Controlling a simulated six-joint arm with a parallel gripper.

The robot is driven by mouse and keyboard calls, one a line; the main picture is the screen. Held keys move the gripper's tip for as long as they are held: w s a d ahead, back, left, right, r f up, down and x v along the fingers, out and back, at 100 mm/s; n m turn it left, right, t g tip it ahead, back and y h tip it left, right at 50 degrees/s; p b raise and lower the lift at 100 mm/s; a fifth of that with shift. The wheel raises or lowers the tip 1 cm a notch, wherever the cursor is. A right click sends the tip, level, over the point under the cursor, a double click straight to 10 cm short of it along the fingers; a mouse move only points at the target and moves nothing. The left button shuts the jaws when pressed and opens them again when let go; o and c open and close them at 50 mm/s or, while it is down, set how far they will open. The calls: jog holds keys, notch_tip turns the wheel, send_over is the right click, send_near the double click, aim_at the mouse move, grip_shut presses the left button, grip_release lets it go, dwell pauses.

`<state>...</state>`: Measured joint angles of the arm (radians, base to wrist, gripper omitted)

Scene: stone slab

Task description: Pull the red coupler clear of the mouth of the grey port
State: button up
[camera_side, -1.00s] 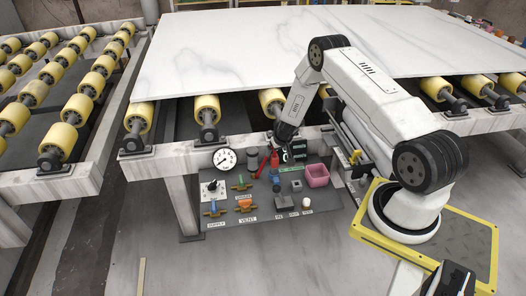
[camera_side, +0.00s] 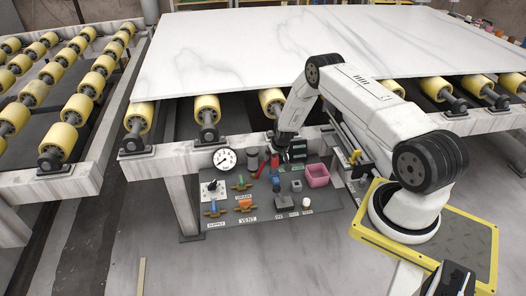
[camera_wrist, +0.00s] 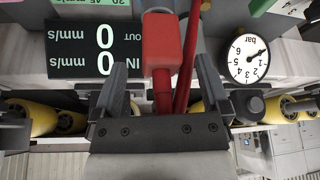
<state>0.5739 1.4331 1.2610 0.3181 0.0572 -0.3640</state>
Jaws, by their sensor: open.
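The red coupler (camera_wrist: 162,40) is a red block with a red hose below it in the wrist view. It lies ahead of my gripper (camera_wrist: 160,80), in line with the gap between the two dark fingers. The fingers are apart, with nothing gripped. A small grey part at the top edge, above the coupler, may be the grey port; its mouth cannot be made out. In the side view my gripper (camera_side: 282,143) is at the back of the panel, with red parts just below it too small to separate.
A gauge (camera_wrist: 249,58) is right of the coupler and a black speed display (camera_wrist: 95,50) left of it in the wrist view. Valves, including a blue handle (camera_side: 214,206), and a pink bin (camera_side: 317,175) stand on the dark panel. A stone slab (camera_side: 330,40) lies behind.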

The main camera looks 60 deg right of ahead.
grip_shut()
dwell(0.3)
jog(key=shift+r, duration=0.45)
jog(key=shift+r, duration=0.85)
jog(key=shift+r, duration=0.2)
jog(key=shift+r, duration=0.35)
jog(key=shift+r, duration=0.35)
